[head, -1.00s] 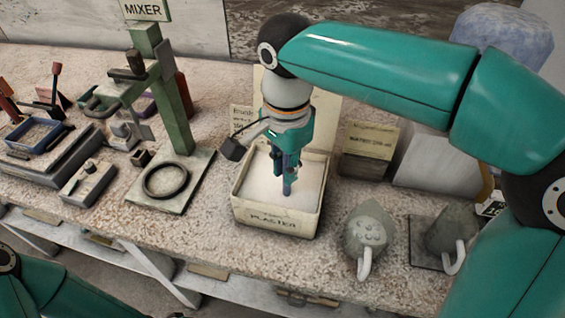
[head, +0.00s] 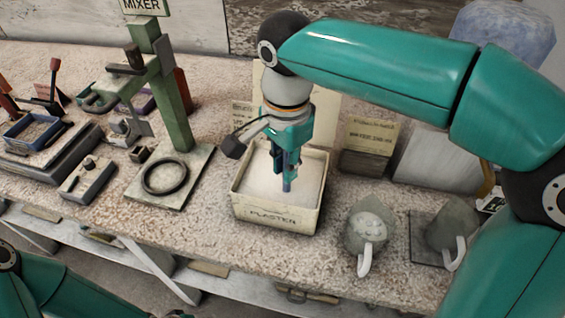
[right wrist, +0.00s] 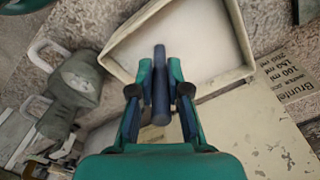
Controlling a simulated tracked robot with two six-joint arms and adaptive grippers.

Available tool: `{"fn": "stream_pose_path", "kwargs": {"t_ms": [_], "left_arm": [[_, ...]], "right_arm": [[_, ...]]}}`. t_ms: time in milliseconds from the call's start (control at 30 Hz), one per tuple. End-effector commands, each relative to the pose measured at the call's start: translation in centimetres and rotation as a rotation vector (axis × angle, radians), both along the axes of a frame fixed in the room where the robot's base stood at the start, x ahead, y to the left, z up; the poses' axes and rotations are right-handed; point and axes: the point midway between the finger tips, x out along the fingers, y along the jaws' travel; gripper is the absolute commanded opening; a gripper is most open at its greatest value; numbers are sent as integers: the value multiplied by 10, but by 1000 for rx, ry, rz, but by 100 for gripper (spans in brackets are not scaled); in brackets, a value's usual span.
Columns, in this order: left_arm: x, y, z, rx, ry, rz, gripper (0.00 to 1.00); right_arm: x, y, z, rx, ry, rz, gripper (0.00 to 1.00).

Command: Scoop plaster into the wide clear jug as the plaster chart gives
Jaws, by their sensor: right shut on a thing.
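My right gripper (head: 287,178) points down inside the plaster box (head: 275,217), over the white plaster (head: 308,185). In the right wrist view the gripper (right wrist: 160,85) is shut on a dark blue rod-like handle (right wrist: 160,60), seemingly the scoop's. The handle's far end is at the plaster; no scoop bowl shows. A jug with a white handle (head: 367,228) stands right of the box with pale matter inside; it also shows in the right wrist view (right wrist: 62,105). A second grey jug (head: 445,237) stands further right. I cannot tell which is the wide clear one. My left gripper is out of view.
A printed card (right wrist: 288,80) stands behind the box, its text partly readable. A labelled block (head: 368,150) is behind the jugs. The green mixer stand (head: 178,115) with a black ring on its base is to the left. Bare bench lies in front.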

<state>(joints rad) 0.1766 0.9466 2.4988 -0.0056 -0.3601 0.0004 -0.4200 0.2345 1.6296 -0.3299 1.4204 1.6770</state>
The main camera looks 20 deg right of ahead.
Motion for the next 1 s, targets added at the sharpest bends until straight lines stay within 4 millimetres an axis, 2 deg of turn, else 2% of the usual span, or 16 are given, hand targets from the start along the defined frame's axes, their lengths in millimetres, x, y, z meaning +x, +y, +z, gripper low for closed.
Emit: {"fn": "stream_pose_path", "kwargs": {"t_ms": [167, 1000], "left_arm": [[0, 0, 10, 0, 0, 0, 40], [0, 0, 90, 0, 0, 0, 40]], "right_arm": [[0, 0, 10, 0, -1, 0, 0], [1, 1, 95, 0, -1, 2, 0]]}}
